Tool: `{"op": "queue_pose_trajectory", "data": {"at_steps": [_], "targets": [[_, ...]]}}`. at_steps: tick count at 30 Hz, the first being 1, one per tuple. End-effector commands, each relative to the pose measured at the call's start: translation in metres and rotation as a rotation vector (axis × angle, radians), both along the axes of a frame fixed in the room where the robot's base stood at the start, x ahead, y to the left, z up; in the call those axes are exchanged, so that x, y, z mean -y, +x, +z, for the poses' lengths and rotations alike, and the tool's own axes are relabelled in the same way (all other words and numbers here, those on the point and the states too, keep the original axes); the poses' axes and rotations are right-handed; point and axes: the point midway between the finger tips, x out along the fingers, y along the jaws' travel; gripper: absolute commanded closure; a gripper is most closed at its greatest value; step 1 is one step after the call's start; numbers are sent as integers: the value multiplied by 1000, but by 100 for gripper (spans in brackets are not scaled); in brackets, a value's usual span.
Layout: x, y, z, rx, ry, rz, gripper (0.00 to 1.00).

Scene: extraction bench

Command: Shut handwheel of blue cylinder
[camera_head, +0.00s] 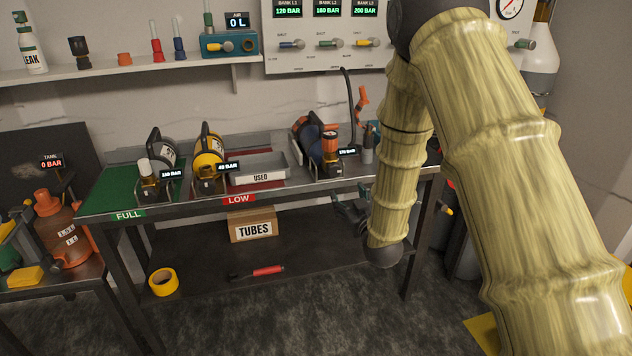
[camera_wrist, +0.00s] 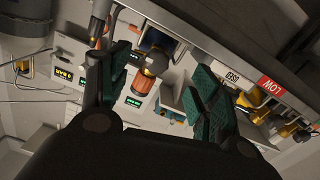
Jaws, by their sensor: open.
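The blue cylinder (camera_head: 311,143) lies on the bench's right part in the head view, with an orange handwheel (camera_head: 329,139) on its valve and a 170 BAR tag. My gripper (camera_head: 350,213) is in front of the bench edge, lower than the cylinder and partly hidden by my arm. In the wrist view my gripper (camera_wrist: 160,66) is open and empty. The blue cylinder (camera_wrist: 160,38) and its orange handwheel (camera_wrist: 145,82) show between the fingers, beyond the tips. The handwheel appears apart from both fingers.
A USED tray (camera_head: 262,177) stands left of the blue cylinder. A yellow cylinder (camera_head: 209,146) and a black cylinder (camera_head: 160,143) lie farther left. A black hose (camera_head: 348,95) and an orange-handled tool (camera_head: 362,98) stand behind right. A TUBES box (camera_head: 253,225) sits on the lower shelf.

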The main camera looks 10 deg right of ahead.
Motion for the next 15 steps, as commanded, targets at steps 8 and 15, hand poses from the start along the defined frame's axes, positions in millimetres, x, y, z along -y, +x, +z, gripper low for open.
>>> {"op": "queue_pose_trajectory", "data": {"at_steps": [8,15], "targets": [[1,19,17,49,-7,3,37],[0,56,17,47,-8,4,37]]}}
